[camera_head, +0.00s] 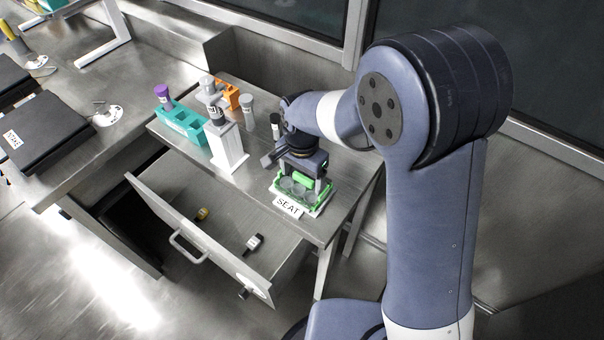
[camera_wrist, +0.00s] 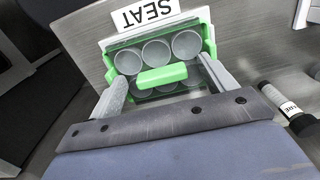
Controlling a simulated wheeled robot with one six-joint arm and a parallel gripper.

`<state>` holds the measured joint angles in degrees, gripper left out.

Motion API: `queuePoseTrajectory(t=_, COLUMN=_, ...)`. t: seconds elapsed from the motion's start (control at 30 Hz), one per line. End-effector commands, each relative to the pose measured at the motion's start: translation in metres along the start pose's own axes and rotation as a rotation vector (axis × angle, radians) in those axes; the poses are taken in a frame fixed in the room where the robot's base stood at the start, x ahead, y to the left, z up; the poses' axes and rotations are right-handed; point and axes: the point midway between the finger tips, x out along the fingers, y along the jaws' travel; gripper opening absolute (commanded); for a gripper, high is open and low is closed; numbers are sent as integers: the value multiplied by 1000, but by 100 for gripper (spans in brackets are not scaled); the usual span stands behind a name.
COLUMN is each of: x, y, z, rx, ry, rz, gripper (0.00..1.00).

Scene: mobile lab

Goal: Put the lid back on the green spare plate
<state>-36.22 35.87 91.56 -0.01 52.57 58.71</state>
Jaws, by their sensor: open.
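The green spare plate (camera_head: 315,205) sits by a white "SEAT" label (camera_head: 288,206) near the front edge of the bench. In the wrist view it has a green rim (camera_wrist: 209,36) and several round wells. A clear lid with a green bar handle (camera_wrist: 162,76) lies over the wells; the handle also shows in the head view (camera_head: 304,181). I cannot tell whether the lid is fully seated. My gripper (camera_wrist: 166,86) is open, with one finger on each side of the handle and visible gaps between. In the head view my gripper (camera_head: 303,175) is directly above the plate.
An open drawer (camera_head: 185,187) below the bench holds small items. A teal rack (camera_head: 180,122), a white stand (camera_head: 228,145), an orange rack (camera_head: 229,95) and a grey-capped tube (camera_head: 247,106) stand left of my gripper. A labelled tube (camera_wrist: 282,103) is at right in the wrist view.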

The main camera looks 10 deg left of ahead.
Motion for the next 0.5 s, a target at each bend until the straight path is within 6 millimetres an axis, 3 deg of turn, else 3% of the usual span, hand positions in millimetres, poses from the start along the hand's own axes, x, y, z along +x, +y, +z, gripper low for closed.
queuePoseTrajectory(t=0.27, x=-5, y=0, z=0, rx=0, ry=1, rz=-2, gripper=79)
queuePoseTrajectory(t=0.5, x=-46, y=-1, z=-1, rx=0, ry=3, rz=-6, gripper=79)
